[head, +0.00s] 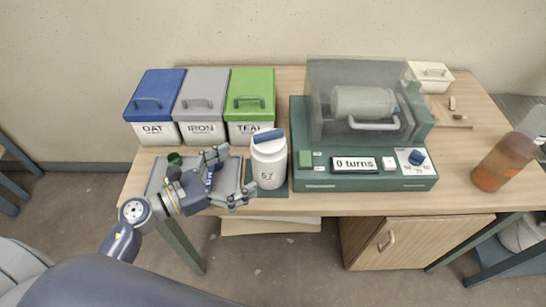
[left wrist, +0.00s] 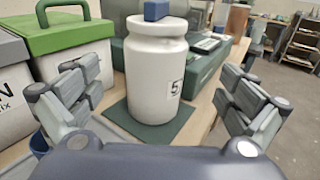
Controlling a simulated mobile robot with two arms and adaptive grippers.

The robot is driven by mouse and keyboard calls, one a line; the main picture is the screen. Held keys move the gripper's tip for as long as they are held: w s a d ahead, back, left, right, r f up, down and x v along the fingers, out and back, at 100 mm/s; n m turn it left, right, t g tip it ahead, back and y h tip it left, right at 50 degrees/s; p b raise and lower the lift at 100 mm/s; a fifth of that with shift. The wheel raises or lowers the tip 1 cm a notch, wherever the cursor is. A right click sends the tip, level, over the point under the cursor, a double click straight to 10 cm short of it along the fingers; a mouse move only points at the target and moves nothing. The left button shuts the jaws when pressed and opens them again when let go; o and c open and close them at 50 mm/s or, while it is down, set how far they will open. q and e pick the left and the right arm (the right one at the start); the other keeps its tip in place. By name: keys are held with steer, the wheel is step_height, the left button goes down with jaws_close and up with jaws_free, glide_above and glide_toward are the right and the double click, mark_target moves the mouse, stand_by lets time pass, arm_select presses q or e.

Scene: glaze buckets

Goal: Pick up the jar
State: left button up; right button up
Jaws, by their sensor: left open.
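A white jar (head: 268,166) with a blue handle on its lid stands upright on a dark green mat (head: 279,191) on the wooden table. A number label is on its side. In the left wrist view the jar (left wrist: 156,75) stands straight ahead, between the two sets of fingers but beyond their tips. My left gripper (head: 240,174) is open, just left of the jar in the head view, and holds nothing. The fingers also show at both sides of the left wrist view (left wrist: 158,88). My right gripper is not in view.
Bins with blue (head: 157,92), grey (head: 202,91) and green (head: 250,91) lids stand behind the left gripper. A green machine (head: 362,177) with a clear cover stands close to the jar's right. An orange-brown bottle (head: 501,160) is at the far right. A grey tray (head: 153,182) lies beneath my left gripper.

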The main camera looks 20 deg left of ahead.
mark_target(254, 161)
arm_select(q)
steer(key=x, duration=0.3)
steer(key=shift+w+d+p, duration=0.15)
steer(key=shift+w+p, duration=0.05)
steer(key=shift+p, duration=0.2)
steer(key=shift+w+d+r, duration=0.1)
steer(key=shift+w+d, duration=0.15)
steer(key=shift+w, duration=0.15)
steer(key=p+x, duration=0.2)
steer(key=x, duration=0.2)
steer(key=shift+w+a, duration=0.1)
steer(key=shift+w, duration=0.3)
steer(key=c, duration=1.5)
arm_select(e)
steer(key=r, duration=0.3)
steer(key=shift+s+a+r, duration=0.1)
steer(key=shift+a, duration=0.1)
